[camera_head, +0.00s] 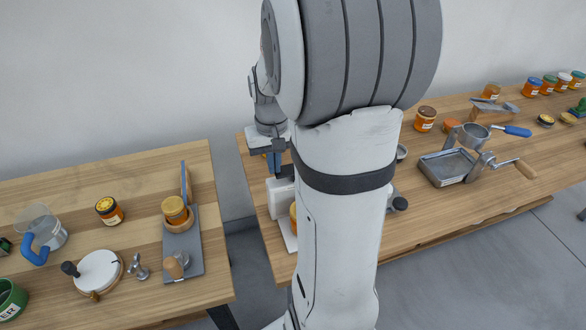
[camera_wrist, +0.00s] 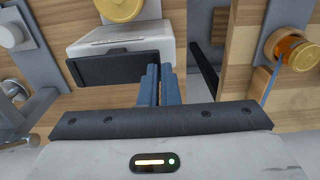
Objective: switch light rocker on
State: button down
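My gripper (camera_head: 273,163) is above the near left end of the right-hand table, beside a white box-shaped device (camera_head: 280,197). In the wrist view its two blue fingers (camera_wrist: 159,86) lie close together, shut with nothing seen between them. The white device (camera_wrist: 166,48) is just beyond them and has a dark rectangular panel (camera_wrist: 118,66) on its front. A round gold lid (camera_wrist: 119,8) shows above the device. I cannot tell whether the dark panel is the light rocker, and no other clear rocker shows. My arm hides part of this table in the head view.
A left table (camera_head: 140,205) stands across a gap. A metal tray (camera_head: 447,166) and several jars stand farther right.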

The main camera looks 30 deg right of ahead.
jog(key=shift+f+b, duration=0.3)
jog(key=shift+f, duration=0.2)
jog(key=shift+r, duration=0.15)
jog(key=shift+r+p, duration=0.15)
jog(key=shift+p, duration=0.15)
jog(key=shift+w+a, duration=0.85)
jog(key=shift+a, duration=2)
notch_tip(320, 180, up, 9)
jog(key=p, duration=0.6)
jog(key=shift+p, duration=0.35)
jog(key=shift+f, duration=0.2)
